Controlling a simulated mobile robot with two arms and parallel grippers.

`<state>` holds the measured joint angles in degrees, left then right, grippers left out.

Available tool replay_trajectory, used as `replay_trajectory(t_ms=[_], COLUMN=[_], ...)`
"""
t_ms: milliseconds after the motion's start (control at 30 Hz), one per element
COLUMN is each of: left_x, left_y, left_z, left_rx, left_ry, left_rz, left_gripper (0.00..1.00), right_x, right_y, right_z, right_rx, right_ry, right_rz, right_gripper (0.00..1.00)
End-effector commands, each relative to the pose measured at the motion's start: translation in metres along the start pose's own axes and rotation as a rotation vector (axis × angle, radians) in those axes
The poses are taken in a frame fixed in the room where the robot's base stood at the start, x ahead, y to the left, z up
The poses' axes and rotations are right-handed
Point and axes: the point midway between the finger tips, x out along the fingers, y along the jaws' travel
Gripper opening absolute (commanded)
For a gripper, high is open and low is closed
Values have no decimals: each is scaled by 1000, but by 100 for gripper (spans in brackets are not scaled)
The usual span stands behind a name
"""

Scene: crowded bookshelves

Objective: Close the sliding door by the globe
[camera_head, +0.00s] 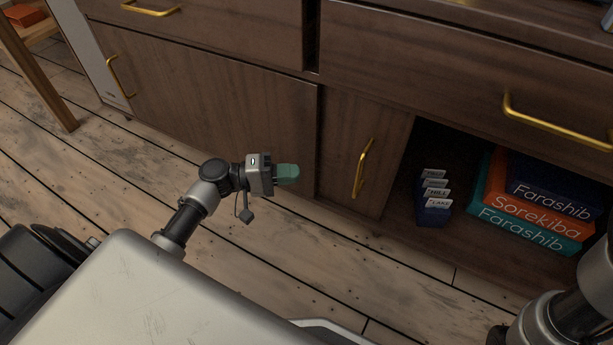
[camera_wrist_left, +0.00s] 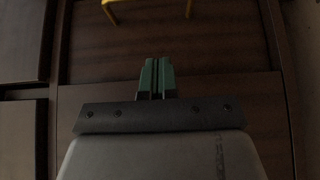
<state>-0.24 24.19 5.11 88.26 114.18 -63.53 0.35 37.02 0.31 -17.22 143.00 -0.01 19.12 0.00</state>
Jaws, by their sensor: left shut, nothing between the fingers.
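The dark wood cabinet's lower part has a wide front panel (camera_head: 215,105) at left and a narrower door (camera_head: 345,130) beside it with an upright brass handle (camera_head: 363,168). Right of that door the compartment stands open. No globe shows in either view. My left gripper (camera_head: 288,175), with green fingers, is shut and empty, low in front of the wide panel's right end and left of the brass handle. In the left wrist view its fingers (camera_wrist_left: 156,78) point at brown wood, with a yellow handle (camera_wrist_left: 148,12) at the top edge. My right gripper is out of view.
The open compartment holds a dark file box (camera_head: 433,212) with several white labels and stacked books (camera_head: 540,205). Drawers with brass handles (camera_head: 550,125) run above. My right arm shows at the lower right. Bare plank floor (camera_head: 300,265) lies in front of the cabinet.

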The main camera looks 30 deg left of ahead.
Motion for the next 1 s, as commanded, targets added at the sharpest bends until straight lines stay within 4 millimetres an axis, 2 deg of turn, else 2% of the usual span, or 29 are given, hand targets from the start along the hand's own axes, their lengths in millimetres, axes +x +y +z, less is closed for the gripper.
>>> replay_trajectory(t_ms=[167, 400, 633, 1000], left_x=[38, 88, 107, 112], left_y=[-4, -3, -2, 0], left_z=[0, 1, 24, 29], left_rx=[6, 5, 2, 0], left_ry=[-4, -4, -2, 0], left_rz=[2, 2, -1, -2], left_gripper=[0, 0, 0, 0], right_x=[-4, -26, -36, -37], right_y=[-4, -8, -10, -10], right_z=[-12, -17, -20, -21], right_rx=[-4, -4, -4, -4], right_ry=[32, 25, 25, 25], right_rz=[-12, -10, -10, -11], right_gripper=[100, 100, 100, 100])
